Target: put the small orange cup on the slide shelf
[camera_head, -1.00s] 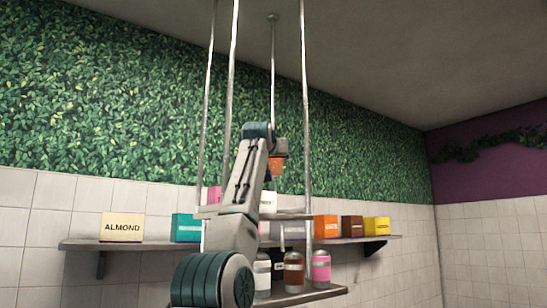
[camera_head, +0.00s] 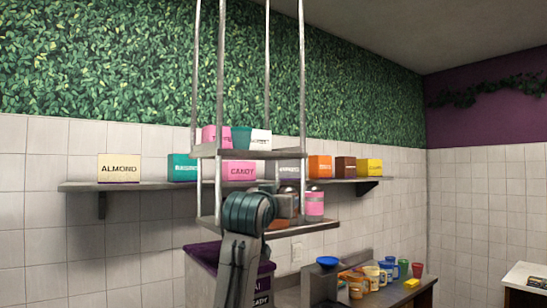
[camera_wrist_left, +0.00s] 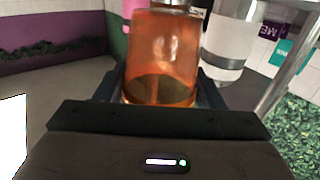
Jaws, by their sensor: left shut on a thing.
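A small orange see-through cup (camera_wrist_left: 162,55) fills the space between the fingers of my left gripper (camera_wrist_left: 160,88), which is shut on it. In the head view my left arm's dark teal joint stands in front of the lower tier (camera_head: 300,230) of a hanging two-tier shelf. The joint hides the gripper there, and the held cup cannot be told apart from the bottles behind. In the wrist view a clear bottle (camera_wrist_left: 232,35) stands close beside the cup. Whether the cup touches a shelf cannot be told. My right gripper is not in view.
The upper tier (camera_head: 290,154) holds several boxes and a teal cup. Thin metal rods hang around both tiers. A pink jar (camera_head: 314,205) stands on the lower tier. Behind runs a wall shelf (camera_head: 135,186) with labelled boxes. Several coloured cups stand on a counter (camera_head: 420,290) below right.

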